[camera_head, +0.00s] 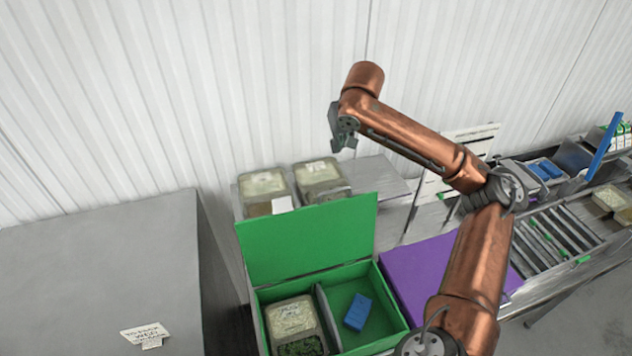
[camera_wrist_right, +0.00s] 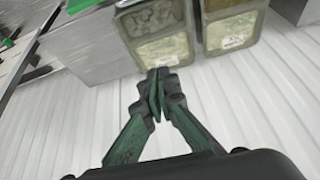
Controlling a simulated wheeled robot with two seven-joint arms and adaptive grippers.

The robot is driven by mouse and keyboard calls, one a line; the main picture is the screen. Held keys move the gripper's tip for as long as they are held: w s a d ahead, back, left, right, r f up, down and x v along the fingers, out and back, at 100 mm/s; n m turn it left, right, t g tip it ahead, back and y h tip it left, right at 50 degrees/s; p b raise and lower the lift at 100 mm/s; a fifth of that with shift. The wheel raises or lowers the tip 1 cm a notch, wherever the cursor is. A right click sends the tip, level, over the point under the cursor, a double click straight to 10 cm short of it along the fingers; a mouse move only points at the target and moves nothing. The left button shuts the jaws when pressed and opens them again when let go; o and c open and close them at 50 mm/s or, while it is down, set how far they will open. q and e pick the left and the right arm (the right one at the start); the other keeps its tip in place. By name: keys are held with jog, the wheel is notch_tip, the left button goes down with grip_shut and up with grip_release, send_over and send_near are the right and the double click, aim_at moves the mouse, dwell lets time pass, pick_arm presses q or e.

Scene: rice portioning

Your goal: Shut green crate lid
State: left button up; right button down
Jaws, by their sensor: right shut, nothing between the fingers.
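The green crate (camera_head: 264,317) stands at the bottom centre of the head view. Its green lid (camera_head: 308,238) is open and stands upright along the crate's back edge. Inside, a food container (camera_head: 292,318) sits in the left compartment and a blue block (camera_head: 357,312) in the right one. My right gripper (camera_head: 340,146) hangs above and behind the lid, apart from it. In the right wrist view its fingers (camera_wrist_right: 157,95) are shut together with nothing between them. My left gripper is not in view.
Two food containers (camera_head: 263,184) (camera_head: 320,177) stand on a grey surface behind the lid. A purple lid or box (camera_head: 425,270) is right of the green crate. A roller conveyor (camera_head: 545,240) lies farther right. A grey table (camera_head: 90,270) with a paper note (camera_head: 145,334) fills the left. A ribbed wall rises behind.

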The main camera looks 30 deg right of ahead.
notch_tip(320, 180, down, 11)
jog(key=s+a+g+p, duration=0.1)
jog(key=s+a+p, duration=0.1)
jog(key=s+p, duration=0.1)
jog(key=shift+a+r+n+p, duration=0.2)
jog(key=shift+a+n+p, duration=0.1)
jog(key=shift+a+p, duration=0.1)
jog(key=shift+w+d, duration=0.1)
jog(key=shift+w, duration=0.05)
